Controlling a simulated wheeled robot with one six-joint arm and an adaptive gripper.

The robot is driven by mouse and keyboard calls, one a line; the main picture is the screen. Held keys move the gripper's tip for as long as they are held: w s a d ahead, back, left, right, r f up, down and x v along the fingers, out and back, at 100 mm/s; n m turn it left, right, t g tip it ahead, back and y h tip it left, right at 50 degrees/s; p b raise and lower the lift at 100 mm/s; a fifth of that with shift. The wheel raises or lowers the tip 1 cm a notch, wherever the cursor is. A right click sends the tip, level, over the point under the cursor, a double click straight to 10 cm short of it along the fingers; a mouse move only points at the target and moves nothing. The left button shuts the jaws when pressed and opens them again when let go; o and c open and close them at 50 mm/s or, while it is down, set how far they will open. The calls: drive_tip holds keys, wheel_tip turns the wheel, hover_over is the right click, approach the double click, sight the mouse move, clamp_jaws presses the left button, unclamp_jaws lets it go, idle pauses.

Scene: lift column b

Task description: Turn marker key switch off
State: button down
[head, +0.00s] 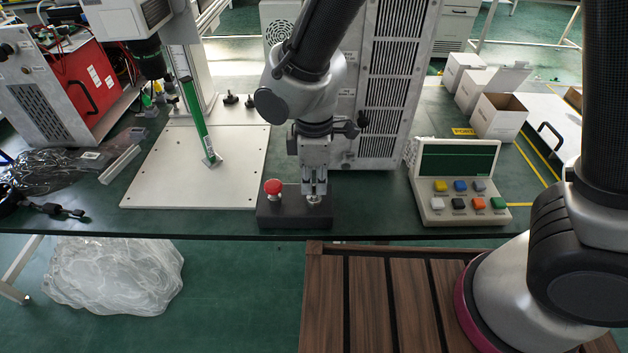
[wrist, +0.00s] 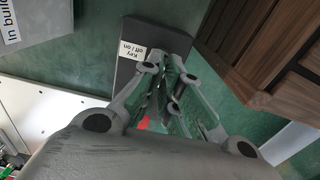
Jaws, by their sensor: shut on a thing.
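A dark switch box (head: 285,222) stands at the front edge of the green table. It has a red mushroom button (head: 273,187) on its left and a silver key switch (head: 313,203) on its right. My gripper (head: 315,192) points straight down over the key switch, with its fingers shut on the key. The fingers hide the key itself, so its angle cannot be told. In the wrist view the box (wrist: 150,33) shows beyond my gripper (wrist: 180,68). A white label (wrist: 133,54) reading "Key off / on" lies beside the fingers.
A button panel (head: 460,208) with a dark screen stands to the right. A white plate (head: 170,190) with a green-handled tool (head: 195,115) lies to the left. A grey vented cabinet (head: 388,80) stands close behind my arm. White boxes (head: 498,118) are at the back right.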

idle(0.4)
drive_tip(key=c, duration=1.6)
unclamp_jaws()
drive_tip(key=shift+c, duration=0.2)
wheel_tip(320, 180, up, 12)
